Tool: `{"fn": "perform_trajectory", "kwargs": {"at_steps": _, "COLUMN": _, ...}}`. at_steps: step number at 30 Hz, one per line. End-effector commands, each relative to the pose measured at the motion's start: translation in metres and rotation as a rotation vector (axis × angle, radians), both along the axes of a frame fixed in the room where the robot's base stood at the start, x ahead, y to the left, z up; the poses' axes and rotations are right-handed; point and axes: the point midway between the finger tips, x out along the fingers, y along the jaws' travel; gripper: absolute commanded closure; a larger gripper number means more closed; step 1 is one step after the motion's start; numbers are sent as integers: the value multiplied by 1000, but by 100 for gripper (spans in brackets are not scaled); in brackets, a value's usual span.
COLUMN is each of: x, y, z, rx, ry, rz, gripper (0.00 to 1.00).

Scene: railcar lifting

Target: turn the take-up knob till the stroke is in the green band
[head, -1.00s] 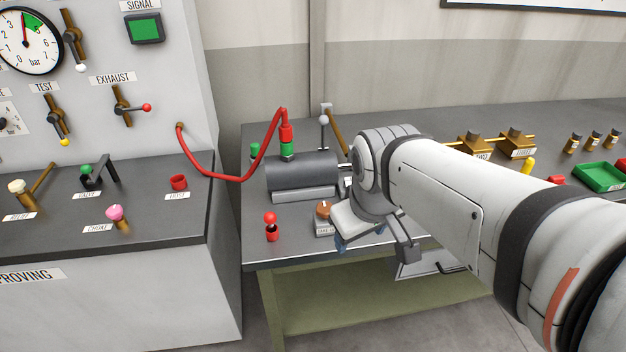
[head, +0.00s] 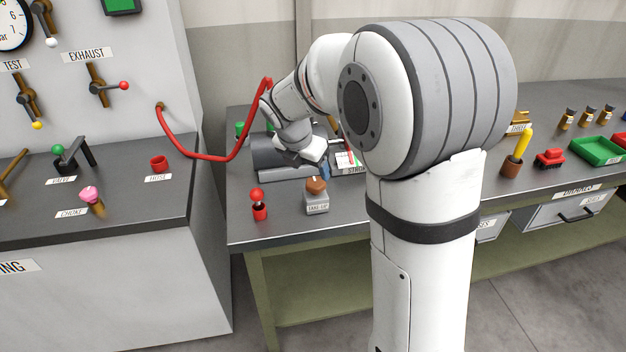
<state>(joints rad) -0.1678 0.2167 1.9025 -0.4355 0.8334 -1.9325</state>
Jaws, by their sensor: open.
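The take-up knob (head: 316,187) is a brown knob on a small grey block labelled TAKE-UP, near the front of the bench. The stroke gauge (head: 345,160) is a white plate with a red mark, partly hidden behind my arm; I cannot make out a green band or the reading. My gripper (head: 325,174) is open, just above and behind the knob, and appears apart from it. Its fingers are small and partly hidden by its own body. The grey cylinder (head: 285,160) lies behind the knob, partly covered by my gripper.
A red hose (head: 222,157) runs from the panel to the cylinder. My large arm links cover the middle of the bench. A green tray (head: 600,150) and a red block (head: 549,158) are at the right.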

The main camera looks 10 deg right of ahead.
Motion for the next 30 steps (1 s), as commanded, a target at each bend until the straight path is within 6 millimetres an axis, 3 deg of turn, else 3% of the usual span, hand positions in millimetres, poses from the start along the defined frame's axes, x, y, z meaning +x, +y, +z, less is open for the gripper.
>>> {"fn": "perform_trajectory", "kwargs": {"at_steps": 9, "x": 12, "y": -14, "z": -46, "rx": 1, "ry": 4, "rz": -5, "gripper": 32}}
{"fn": "perform_trajectory", "kwargs": {"at_steps": 22, "x": 16, "y": -18, "z": -57, "rx": 3, "ry": 0, "rz": -7, "gripper": 32}}
{"fn": "perform_trajectory", "kwargs": {"at_steps": 30, "x": 16, "y": -18, "z": -57, "rx": 3, "ry": 0, "rz": -8, "gripper": 54}}
